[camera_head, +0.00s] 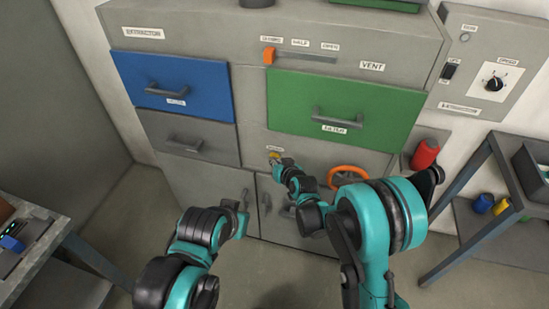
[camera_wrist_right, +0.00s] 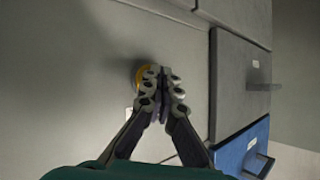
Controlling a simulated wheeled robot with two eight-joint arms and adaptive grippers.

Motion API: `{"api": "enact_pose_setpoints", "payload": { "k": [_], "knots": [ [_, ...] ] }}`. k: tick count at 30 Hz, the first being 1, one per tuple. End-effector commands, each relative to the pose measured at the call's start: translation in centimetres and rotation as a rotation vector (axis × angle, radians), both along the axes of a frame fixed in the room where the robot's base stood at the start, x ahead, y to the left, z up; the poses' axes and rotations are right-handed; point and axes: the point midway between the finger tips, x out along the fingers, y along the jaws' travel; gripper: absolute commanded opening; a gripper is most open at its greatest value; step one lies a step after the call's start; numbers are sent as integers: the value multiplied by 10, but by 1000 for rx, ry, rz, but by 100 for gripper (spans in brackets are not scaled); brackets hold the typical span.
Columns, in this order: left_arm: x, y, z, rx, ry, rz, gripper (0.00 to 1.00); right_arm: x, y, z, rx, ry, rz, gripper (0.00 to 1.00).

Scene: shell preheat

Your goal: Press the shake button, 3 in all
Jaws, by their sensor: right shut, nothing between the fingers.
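The shake button is a small yellow round button (camera_head: 272,155) on the grey cabinet front, under a small label and below the green filter drawer. In the right wrist view the button (camera_wrist_right: 139,76) is partly hidden behind my fingertips. My right gripper (camera_head: 282,162) is shut and empty, with its tips at the button. In the wrist view its fingertips (camera_wrist_right: 161,74) overlap the button's edge; I cannot tell whether they touch or press it. My left arm is low in front of the cabinet, and I cannot make out its gripper.
The green filter drawer (camera_head: 338,100) and blue drawer (camera_head: 180,84) are closed. An orange ring handle (camera_head: 348,172) is right of the button, near my right arm. A red cylinder (camera_head: 425,154) is farther right. Side tables stand at both sides; the floor between is clear.

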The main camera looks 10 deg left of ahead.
Motion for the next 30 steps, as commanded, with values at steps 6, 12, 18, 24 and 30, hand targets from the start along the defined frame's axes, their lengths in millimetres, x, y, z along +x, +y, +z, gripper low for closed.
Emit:
{"api": "enact_pose_setpoints", "payload": {
  "k": [6,12,18,24,30],
  "knots": [
    [0,0,0,0,0,0,0,1,0,0,0,-1,-1,0],
    [0,0,-1,0,0,0,0,0,0,0,0,-1,0,0],
    [0,0,-3,0,0,0,0,-9,0,0,-1,-1,0,0],
    [0,0,-5,0,0,0,0,-16,0,0,-1,0,-1,0],
    [0,0,-4,0,0,0,0,-16,0,0,-1,0,-1,0]
  ]
}}
